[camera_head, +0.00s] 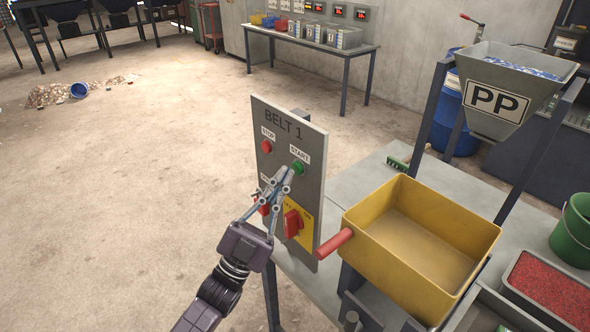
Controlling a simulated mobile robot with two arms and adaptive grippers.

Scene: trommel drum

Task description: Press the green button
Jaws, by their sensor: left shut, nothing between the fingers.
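The green button (299,168) sits under the START label on the upright grey BELT 1 panel (315,140). My left gripper (284,172) reaches up in front of the panel from below. It is shut and empty, with its fingertips just left of and slightly below the green button. I cannot tell whether the tips touch the button or the panel. The gripper partly covers the lower left of the panel. My right gripper is not in view.
A red STOP button (267,146) is at the panel's upper left. A red rotary switch (292,223) on a yellow plate sits below the green button. A yellow bin (365,222) with a red handle (333,243) stands close right. Open floor lies left.

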